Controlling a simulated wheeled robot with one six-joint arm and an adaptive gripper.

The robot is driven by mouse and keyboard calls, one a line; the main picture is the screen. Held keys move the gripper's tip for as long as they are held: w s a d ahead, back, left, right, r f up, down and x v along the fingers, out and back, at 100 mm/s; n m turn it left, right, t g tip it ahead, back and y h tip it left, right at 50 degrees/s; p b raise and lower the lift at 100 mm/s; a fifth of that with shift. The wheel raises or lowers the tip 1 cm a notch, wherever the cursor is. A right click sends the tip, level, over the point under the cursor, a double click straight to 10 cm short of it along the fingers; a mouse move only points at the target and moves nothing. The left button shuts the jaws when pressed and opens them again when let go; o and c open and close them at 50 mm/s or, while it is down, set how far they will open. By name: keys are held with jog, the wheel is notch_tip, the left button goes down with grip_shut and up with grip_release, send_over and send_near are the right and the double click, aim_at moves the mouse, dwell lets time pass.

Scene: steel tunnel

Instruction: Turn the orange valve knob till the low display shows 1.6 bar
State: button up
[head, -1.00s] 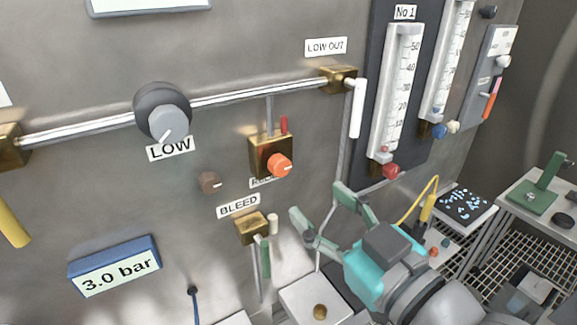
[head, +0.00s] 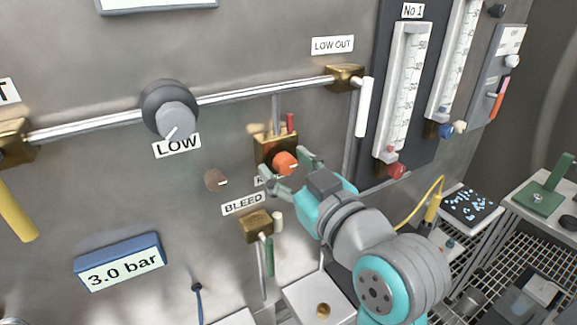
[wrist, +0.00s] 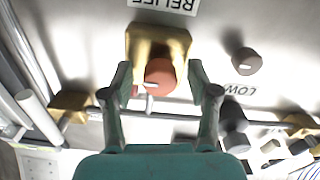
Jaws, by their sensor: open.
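The orange valve knob (head: 285,163) sits on a brass block (head: 268,144) on the steel wall, below the pipe. My gripper (head: 291,166) is open, its green fingers on either side of the knob. In the wrist view the knob (wrist: 160,76) lies between the open fingertips (wrist: 160,82); I cannot tell whether they touch it. The RELIEF label (wrist: 163,4) shows upside down there and is mostly hidden in the head view. The low display (head: 119,262) at lower left reads 3.0 bar.
A grey LOW knob (head: 173,115) is on the pipe to the left. A small brown knob (head: 216,180) is left of my gripper. The BLEED valve (head: 257,224) with its lever is just below. A white-handled LOW OUT valve (head: 347,78) is at upper right.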

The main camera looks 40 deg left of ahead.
jog(key=shift+c, duration=0.3)
grip_shut()
jog(key=shift+n, duration=0.5)
jog(key=n, duration=0.2)
jog(key=shift+n, duration=0.4)
jog(key=n, duration=0.3)
jog(key=shift+n, duration=0.4)
jog(key=n, duration=0.3)
jog(key=shift+n, duration=2.1)
